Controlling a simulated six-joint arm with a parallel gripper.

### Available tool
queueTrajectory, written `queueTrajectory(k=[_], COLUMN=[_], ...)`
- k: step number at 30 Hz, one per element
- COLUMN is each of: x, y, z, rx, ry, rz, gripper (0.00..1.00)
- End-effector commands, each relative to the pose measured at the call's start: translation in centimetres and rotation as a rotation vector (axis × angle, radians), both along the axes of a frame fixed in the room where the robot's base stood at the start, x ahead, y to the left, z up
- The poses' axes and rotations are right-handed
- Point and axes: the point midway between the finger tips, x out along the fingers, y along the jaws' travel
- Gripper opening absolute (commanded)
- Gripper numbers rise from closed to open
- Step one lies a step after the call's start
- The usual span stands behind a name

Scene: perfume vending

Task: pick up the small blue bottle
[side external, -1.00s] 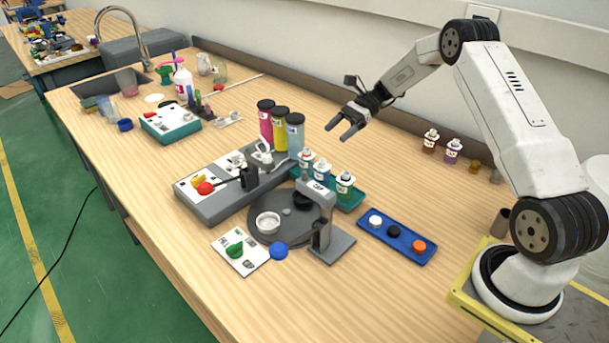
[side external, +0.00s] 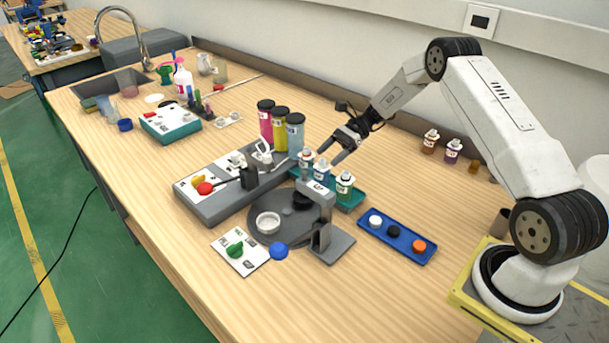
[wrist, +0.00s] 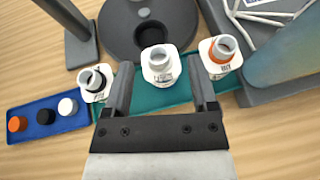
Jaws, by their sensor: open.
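The small blue bottle (side external: 321,172), with a white cap, stands upright in the middle of three small bottles on a teal tray (side external: 352,204). In the wrist view its white top (wrist: 160,62) is between my two fingertips, with a gap on each side. My gripper (side external: 328,154) is open and points down at the blue bottle from just above and behind.
A grey dispenser stand (side external: 335,243) with a round dark plate (side external: 258,218) is in front of the tray. Tall pink, yellow and pale blue cylinders (side external: 295,132) stand behind left. A blue tray (side external: 397,237) with three caps lies at right. Bare table is behind the tray.

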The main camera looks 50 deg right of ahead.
Motion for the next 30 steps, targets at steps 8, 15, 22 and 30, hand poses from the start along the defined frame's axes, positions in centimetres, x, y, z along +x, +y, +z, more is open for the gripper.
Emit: queueTrajectory(k=[8,15,22,30], x=[0.1,0.5,0.7,0.7], y=[1.2,3.5,4.5,4.5], z=[-0.7,-2.0,-2.5,-2.5], rx=[0.002,0.001,0.000,0.000], ry=[0.002,0.001,0.001,0.001], rz=[0.001,0.000,0.000,0.000], gripper=[0.74,0.74,0.74,0.74])
